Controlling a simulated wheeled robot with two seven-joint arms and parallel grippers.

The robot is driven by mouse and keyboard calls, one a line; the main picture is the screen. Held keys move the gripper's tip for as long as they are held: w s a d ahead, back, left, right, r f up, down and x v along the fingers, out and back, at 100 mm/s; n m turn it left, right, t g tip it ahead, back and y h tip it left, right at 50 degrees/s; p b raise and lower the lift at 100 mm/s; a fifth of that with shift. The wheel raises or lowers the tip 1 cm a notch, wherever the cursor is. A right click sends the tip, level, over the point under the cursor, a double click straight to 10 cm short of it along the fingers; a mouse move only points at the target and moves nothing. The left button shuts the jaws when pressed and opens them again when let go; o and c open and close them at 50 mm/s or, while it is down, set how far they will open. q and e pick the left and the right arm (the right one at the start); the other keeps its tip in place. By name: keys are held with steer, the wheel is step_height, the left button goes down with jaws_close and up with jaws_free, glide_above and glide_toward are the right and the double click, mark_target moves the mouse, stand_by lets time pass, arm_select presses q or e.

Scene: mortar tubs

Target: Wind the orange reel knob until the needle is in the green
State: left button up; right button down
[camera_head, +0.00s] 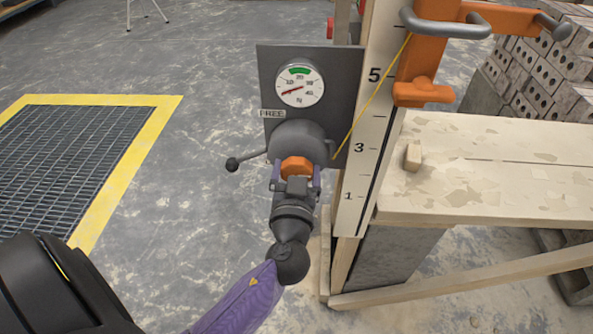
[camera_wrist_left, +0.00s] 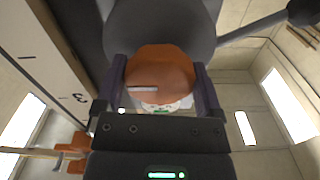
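The orange reel knob (camera_head: 297,167) sits on the front of a grey round reel housing (camera_head: 296,138). My left gripper (camera_head: 296,178) has one finger on each side of it. In the left wrist view the orange knob (camera_wrist_left: 160,75) fills the space between the fingers, with no clear gap. The gauge (camera_head: 300,85) is above the reel on a dark plate. Its red needle points to the lower left, away from the green band (camera_head: 299,71) at the top. My right gripper is not in view.
A FREE label (camera_head: 272,114) and a black-knobbed lever (camera_head: 233,163) are by the reel. A yellow line runs up to an orange bracket (camera_head: 422,92) in front of a numbered scale board (camera_head: 358,150). A wooden bench (camera_head: 500,170) stands right. Floor is open left.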

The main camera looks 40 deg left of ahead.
arm_select(q)
steer(key=shift+c, duration=1.2)
steer(key=shift+m, duration=0.3)
